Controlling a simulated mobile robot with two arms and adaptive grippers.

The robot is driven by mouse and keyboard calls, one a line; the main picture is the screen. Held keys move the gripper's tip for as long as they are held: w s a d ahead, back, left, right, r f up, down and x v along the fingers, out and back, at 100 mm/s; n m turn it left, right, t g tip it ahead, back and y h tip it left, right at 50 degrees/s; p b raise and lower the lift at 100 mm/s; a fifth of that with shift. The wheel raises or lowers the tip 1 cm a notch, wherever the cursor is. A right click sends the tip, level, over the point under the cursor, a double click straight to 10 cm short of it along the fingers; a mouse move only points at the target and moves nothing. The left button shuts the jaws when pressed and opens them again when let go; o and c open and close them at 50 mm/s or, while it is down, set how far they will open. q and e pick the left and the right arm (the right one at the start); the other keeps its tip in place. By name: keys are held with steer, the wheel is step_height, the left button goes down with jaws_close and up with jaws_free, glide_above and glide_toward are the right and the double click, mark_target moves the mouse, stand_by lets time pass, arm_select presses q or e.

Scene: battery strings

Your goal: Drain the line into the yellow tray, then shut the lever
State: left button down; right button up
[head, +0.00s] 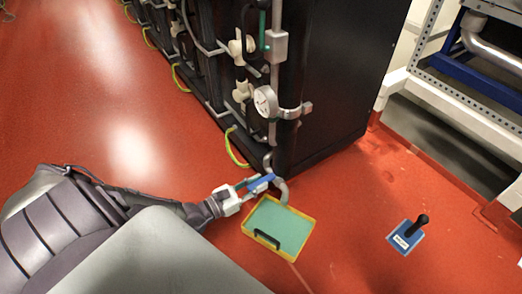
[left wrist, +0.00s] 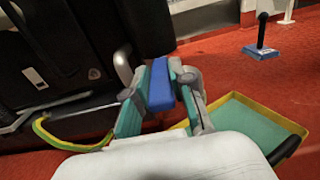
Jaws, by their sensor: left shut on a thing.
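The yellow tray (head: 285,225) with a green inside and a black handle lies on the red floor under the grey down-bent pipe outlet (head: 282,192). It also shows at the right of the left wrist view (left wrist: 242,118). My left gripper (head: 256,185) is shut on the blue lever (head: 262,181) beside the outlet, just above the tray's far edge. In the left wrist view the blue lever (left wrist: 161,85) sits between the two fingers. No liquid can be made out in the tray. My right gripper is not in view.
Black battery cabinets (head: 335,80) with pipes and a round gauge (head: 265,101) stand behind the outlet. A yellow-green cable (head: 234,148) loops low beside them. A blue block with a black stick (head: 406,236) stands on the floor to the right. The red floor between is clear.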

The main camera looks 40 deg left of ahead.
arm_select(q)
steer(key=shift+w+a+r, duration=0.15)
steer(key=shift+w, duration=0.05)
steer(key=c, duration=1)
jaws_free()
steer(key=shift+s, duration=0.1)
steer(key=shift+s, duration=0.2)
steer(key=v, duration=1.1)
steer(key=shift+s+a, duration=0.15)
steer(key=shift+s, duration=0.1)
